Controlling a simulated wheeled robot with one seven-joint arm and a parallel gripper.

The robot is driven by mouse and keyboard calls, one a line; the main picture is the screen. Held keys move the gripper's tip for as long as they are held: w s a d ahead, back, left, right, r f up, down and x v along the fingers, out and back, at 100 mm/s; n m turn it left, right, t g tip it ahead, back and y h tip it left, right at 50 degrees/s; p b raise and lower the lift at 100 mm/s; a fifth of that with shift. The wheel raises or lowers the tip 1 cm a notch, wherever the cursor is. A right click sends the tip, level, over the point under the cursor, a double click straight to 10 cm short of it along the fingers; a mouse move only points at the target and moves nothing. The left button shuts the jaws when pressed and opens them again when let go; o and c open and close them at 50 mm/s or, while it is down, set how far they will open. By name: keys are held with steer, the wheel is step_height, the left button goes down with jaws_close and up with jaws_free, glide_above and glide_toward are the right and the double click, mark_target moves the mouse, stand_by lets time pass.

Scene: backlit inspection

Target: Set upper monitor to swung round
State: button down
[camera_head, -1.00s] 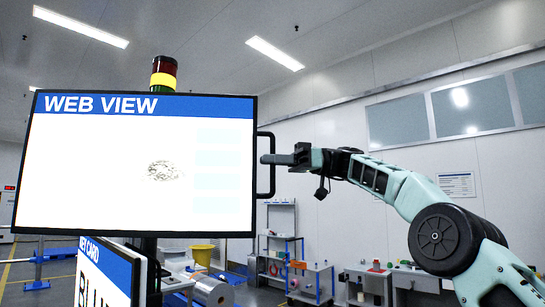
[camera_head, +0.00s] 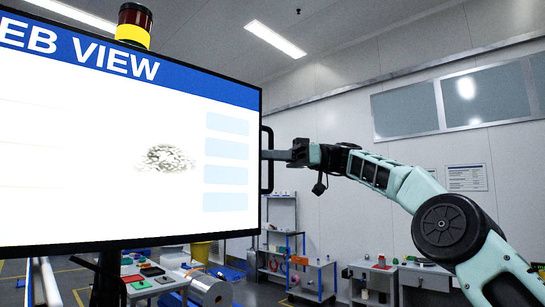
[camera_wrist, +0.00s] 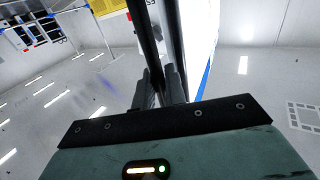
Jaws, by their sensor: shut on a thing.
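The upper monitor (camera_head: 110,150) fills the left of the head view, with a bright screen and a blue "WEB VIEW" banner. It is turned at an angle, its left side nearer to me and cut off by the frame. A black bar handle (camera_head: 267,170) stands on its right edge. My gripper (camera_head: 270,155) is shut on this handle. In the wrist view my two fingers (camera_wrist: 160,88) close around the dark upright bar (camera_wrist: 148,40), with the monitor's bright side (camera_wrist: 185,40) just right of it. The exact finger contact is partly hidden in the head view.
A signal light (camera_head: 133,25) with red and yellow bands rises behind the monitor. Behind are a blue rack (camera_head: 290,262), a workbench (camera_head: 425,275) and a yellow bin (camera_head: 200,252). Open floor lies between them and the monitor.

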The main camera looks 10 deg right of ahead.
steer(key=shift+w+a, duration=0.1)
steer(key=shift+w, duration=0.4)
steer(key=c, duration=1.5)
jaws_free()
steer(key=shift+c, duration=0.2)
steer(key=d+p, duration=0.5)
steer(key=d, duration=1.2)
steer(key=shift+w+d, duration=0.25)
steer(key=shift+w, duration=0.05)
steer(key=shift+a, duration=0.1)
